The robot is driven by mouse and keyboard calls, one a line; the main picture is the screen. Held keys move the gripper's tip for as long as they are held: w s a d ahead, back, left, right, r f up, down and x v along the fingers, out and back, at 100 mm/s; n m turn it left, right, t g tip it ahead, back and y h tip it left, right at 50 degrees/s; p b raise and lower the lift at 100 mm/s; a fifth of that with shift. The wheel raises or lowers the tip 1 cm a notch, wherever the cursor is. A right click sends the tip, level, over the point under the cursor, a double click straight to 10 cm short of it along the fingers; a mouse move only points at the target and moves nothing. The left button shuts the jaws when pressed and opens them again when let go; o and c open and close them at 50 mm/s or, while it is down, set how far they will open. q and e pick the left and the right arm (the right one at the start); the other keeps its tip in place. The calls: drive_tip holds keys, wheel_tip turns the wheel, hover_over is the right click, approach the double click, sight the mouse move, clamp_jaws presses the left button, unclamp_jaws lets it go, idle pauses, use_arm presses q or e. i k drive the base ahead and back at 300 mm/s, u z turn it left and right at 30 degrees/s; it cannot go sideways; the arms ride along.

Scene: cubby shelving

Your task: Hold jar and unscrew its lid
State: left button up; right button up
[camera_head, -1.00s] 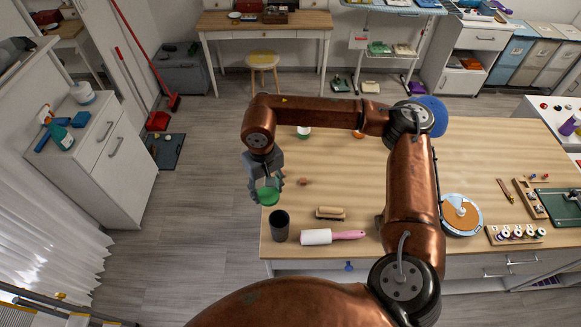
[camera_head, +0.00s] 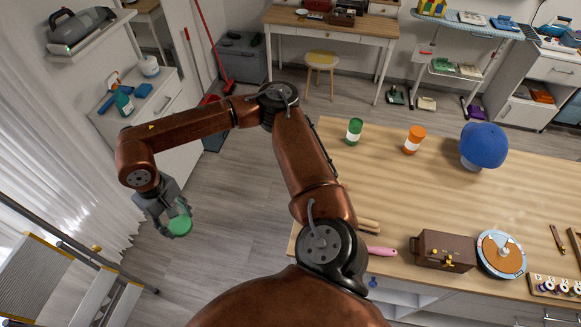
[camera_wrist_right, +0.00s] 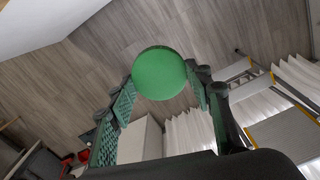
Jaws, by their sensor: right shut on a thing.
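My right gripper (camera_head: 174,214) is shut on a green round piece (camera_head: 180,227), out over the floor to the left of the table. In the right wrist view the green piece (camera_wrist_right: 160,73) is a flat disc between the two fingertips (camera_wrist_right: 165,85). I cannot tell whether it is a loose lid or has a jar body behind it. A jar with a green lid and pale band (camera_head: 354,131) and an orange jar with a pale band (camera_head: 413,140) stand upright on the table's far left part. My left gripper is out of view.
A white cabinet (camera_head: 150,110) and folding ladder (camera_head: 65,275) stand at left. Floor (camera_head: 235,200) is open between.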

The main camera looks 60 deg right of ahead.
sight(356, 125)
drive_tip(key=k, duration=1.25)
drive_tip(key=z, duration=1.15)
drive_tip(key=i, duration=1)
